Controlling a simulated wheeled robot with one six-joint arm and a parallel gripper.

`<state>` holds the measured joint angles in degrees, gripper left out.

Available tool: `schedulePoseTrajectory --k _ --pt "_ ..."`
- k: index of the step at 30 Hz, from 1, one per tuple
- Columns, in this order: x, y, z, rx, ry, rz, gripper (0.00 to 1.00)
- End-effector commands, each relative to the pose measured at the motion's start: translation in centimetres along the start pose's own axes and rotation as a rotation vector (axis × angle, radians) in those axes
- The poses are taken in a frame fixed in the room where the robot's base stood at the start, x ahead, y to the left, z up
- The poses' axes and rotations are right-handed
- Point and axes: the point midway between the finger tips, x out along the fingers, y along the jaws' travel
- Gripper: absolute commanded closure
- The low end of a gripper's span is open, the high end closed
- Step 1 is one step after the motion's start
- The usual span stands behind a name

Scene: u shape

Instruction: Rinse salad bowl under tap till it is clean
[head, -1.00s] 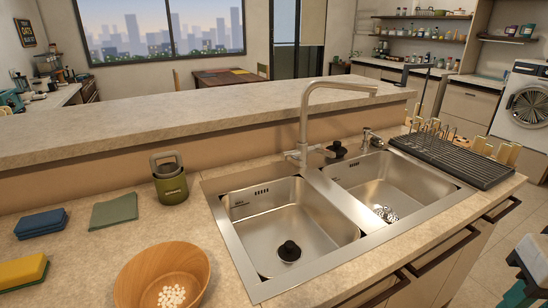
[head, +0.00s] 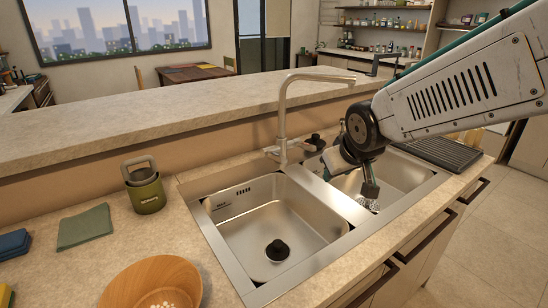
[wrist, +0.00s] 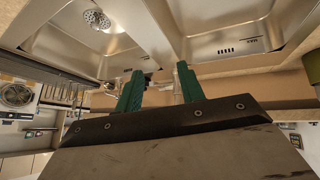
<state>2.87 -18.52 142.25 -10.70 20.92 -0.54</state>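The wooden salad bowl (head: 133,280) stands on the counter at the lower left in the head view, cut off by the frame's bottom edge. Several small white bits (head: 160,304) lie inside it. The chrome tap (head: 285,110) rises behind the double sink, with its spout pointing right. My gripper (wrist: 159,78) shows in the wrist view with its two green fingers apart and nothing between them. In the head view my arm reaches in from the right, its end over the right basin, well away from the bowl. The bowl is not in the wrist view.
The left basin (head: 235,230) is empty except for a black drain plug (head: 277,251). A black drying rack (head: 440,152) is right of the sink. A raised ledge (head: 130,145) runs behind.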

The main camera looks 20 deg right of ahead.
Motion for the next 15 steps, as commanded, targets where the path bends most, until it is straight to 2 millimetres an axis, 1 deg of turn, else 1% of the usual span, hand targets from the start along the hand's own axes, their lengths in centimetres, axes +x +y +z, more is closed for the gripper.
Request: schedulePoseTrajectory --k 1,2,3,7,9,12,15 --pt "2.6 0.2 -1.7 -0.024 0.061 0.002 0.61" --pt "3.9 0.3 -2.8 -0.04 0.108 0.003 0.61" --pt "5.6 0.4 -4.2 -0.06 0.17 0.0 0.61" --pt "10.5 0.0 -8.1 -0.119 0.376 -0.025 0.61" --pt "12.9 -0.5 -9.5 -0.146 0.486 -0.052 0.61" --pt "15.8 -1.6 -10.8 -0.173 0.644 -0.103 0.61" --pt "17.6 -2.7 -11.3 -0.182 0.785 -0.156 0.61"
